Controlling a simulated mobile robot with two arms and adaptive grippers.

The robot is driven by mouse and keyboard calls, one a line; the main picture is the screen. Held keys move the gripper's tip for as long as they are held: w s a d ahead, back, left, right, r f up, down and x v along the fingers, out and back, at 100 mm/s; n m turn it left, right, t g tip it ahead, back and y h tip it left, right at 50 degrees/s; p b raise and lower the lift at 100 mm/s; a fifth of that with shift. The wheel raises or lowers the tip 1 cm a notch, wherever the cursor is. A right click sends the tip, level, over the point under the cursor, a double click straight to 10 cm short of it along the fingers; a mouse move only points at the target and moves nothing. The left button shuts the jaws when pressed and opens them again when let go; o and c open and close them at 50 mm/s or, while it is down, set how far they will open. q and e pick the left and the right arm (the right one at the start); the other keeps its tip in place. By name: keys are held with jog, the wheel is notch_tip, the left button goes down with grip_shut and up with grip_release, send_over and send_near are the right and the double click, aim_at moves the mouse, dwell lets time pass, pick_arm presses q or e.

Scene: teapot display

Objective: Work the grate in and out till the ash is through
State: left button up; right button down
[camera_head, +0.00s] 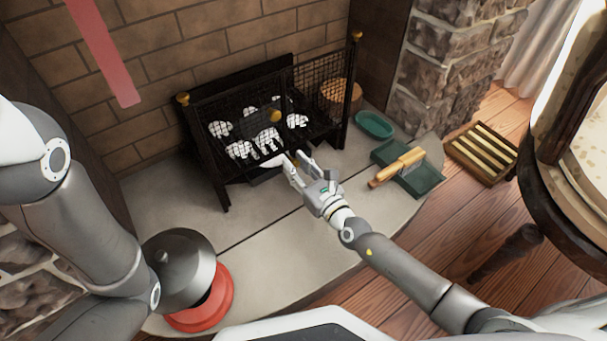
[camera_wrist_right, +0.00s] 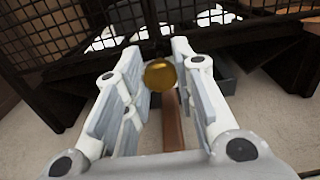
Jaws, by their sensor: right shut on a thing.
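The dark fire basket (camera_head: 235,155) stands on the hearth against the brick wall, with mesh sides and brass knobs. Several white, ash-coloured lumps (camera_head: 267,138) lie in it; white matter (camera_wrist_right: 205,20) also shows through the bars in the right wrist view. My right gripper (camera_head: 297,158) is low at the basket's front. In the right wrist view its fingers are closed about a brass knob (camera_wrist_right: 160,75), with a reddish-brown bar (camera_wrist_right: 173,120) below it. The grate itself is mostly hidden, and I cannot tell how far out it sits. My left arm is at the left; its gripper is out of view.
A green tray (camera_head: 425,181) with a wooden-handled brush (camera_head: 397,167) lies right of my right gripper, near a green dish (camera_head: 374,125) and a slatted wooden box (camera_head: 480,153). A grey dome on a red base (camera_head: 224,301) stands front left. The middle hearth is clear.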

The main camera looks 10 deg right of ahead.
jog(key=shift+w+r, duration=0.1)
jog(key=shift+w, duration=0.05)
jog(key=c, duration=1.2)
grip_release()
jog(key=shift+w, duration=0.1)
jog(key=v, duration=1.1)
jog(key=shift+s+d, duration=0.1)
jog(key=shift+s, duration=0.4)
